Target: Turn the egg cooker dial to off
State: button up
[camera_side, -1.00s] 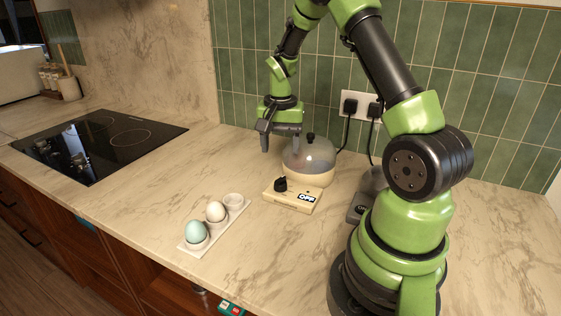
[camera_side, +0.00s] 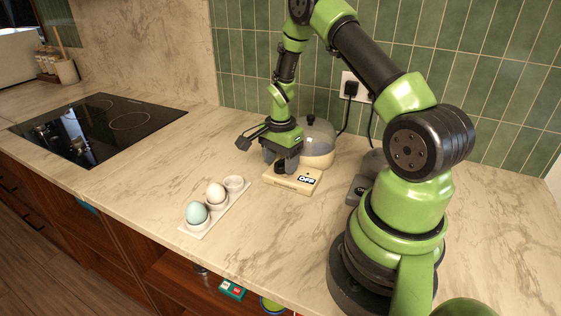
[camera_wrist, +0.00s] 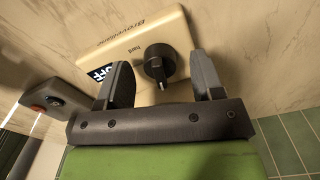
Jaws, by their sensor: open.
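The egg cooker (camera_side: 318,157) stands near the tiled wall, with a cream body and a clear dome lid. Its cream control box (camera_side: 301,184) juts out in front and bears a black-and-white OFF label (camera_side: 307,179). In the wrist view the black dial (camera_wrist: 158,62) sits on the box face (camera_wrist: 125,50), its narrow pointer end toward the bottom of the picture. My gripper (camera_wrist: 162,78) is open, one finger on each side of the dial, with visible gaps. In the side view the gripper (camera_side: 281,166) partly hides the dial.
An egg holder (camera_side: 228,208) with a blue egg, a cream egg and an empty cup lies front left. A black cooktop (camera_side: 95,128) is further left. A second small device (camera_side: 359,188) stands right of the cooker. Plugs and cords (camera_side: 350,92) hang behind.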

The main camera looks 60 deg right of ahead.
aim_at(281, 160)
jog(key=shift+f, duration=0.3)
jog(key=c, duration=0.9)
jog(key=shift+n, duration=1.5)
jog(key=o, duration=0.9)
jog(key=shift+r, duration=0.1)
notch_tip(281, 160, up, 10)
jog(key=shift+f, duration=0.1)
